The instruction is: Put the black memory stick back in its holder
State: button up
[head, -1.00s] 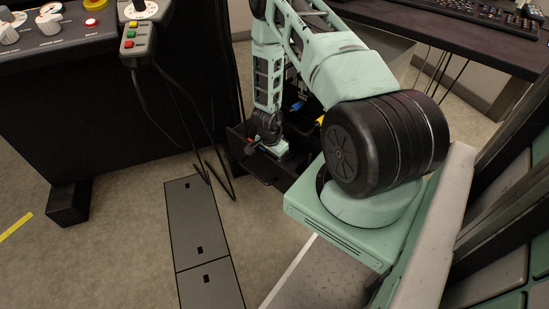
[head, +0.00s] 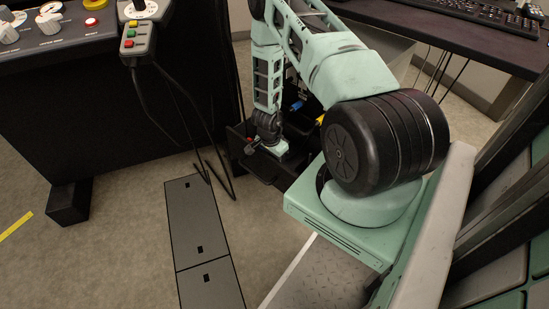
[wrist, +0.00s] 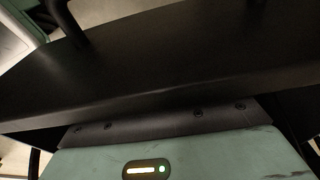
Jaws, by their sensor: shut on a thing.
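In the head view my gripper (head: 270,147) is low down at the open dark drawer or bin (head: 282,172), under the desk. Its fingertips are hidden and small there. In the wrist view its pale green body with a lit indicator (wrist: 147,170) fills the bottom. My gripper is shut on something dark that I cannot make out. I cannot pick out the black memory stick or its holder for certain in either view.
A blue-handled item (head: 296,106) and a yellow item (head: 320,119) show beside my forearm. A control console (head: 75,40) stands left, with a hanging button box (head: 130,38) and loose cables. A desk with a keyboard (head: 490,15) is upper right.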

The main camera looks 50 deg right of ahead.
jog(key=shift+f+b, duration=0.45)
jog(key=shift+f, duration=0.25)
dwell(0.6)
jog(key=o, duration=1.5)
jog(key=shift+r, duration=0.1)
jog(key=r+p, duration=0.4)
jog(key=shift+a+r, duration=0.4)
